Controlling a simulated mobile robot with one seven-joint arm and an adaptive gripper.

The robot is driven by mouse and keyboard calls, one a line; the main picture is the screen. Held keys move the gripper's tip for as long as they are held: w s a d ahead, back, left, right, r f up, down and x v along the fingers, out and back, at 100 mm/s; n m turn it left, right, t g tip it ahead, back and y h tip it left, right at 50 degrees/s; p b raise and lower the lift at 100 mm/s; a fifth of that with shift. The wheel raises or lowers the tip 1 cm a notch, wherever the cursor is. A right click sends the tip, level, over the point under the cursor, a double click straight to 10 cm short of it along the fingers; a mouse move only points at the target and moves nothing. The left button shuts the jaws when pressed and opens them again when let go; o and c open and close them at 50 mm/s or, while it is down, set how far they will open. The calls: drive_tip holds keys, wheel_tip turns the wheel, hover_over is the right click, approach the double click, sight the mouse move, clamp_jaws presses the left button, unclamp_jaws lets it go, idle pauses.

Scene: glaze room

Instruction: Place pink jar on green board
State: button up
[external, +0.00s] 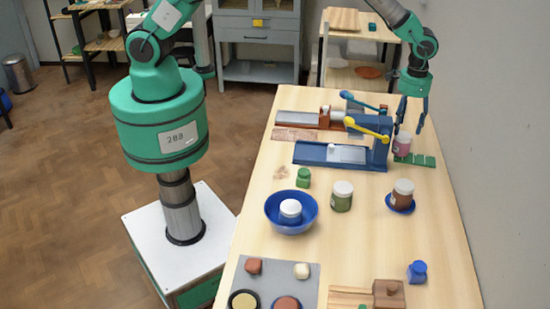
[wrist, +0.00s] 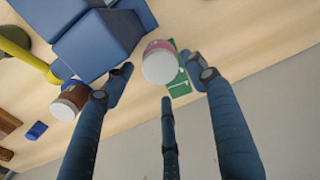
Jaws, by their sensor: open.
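The pink jar (external: 402,145) has a white lid and stands upright at the left end of the flat green board (external: 428,161). Whether its whole base is on the board is hidden. In the wrist view the jar's lid (wrist: 160,66) lies between my spread fingers, with part of the green board (wrist: 180,82) showing beside it. My gripper (external: 411,127) points down over the jar, its fingers open; it also shows in the wrist view (wrist: 157,82). The fingers appear apart from the jar.
A blue press (external: 330,154) with a yellow lever (external: 366,130) stands close to the jar's left. A brown jar (external: 402,192) on a blue saucer (external: 400,208), a green jar (external: 342,197) and a blue bowl (external: 273,211) are nearer the camera. The wall is close at right.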

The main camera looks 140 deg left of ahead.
sight(403, 135)
drive_tip(key=shift+r, duration=1.85)
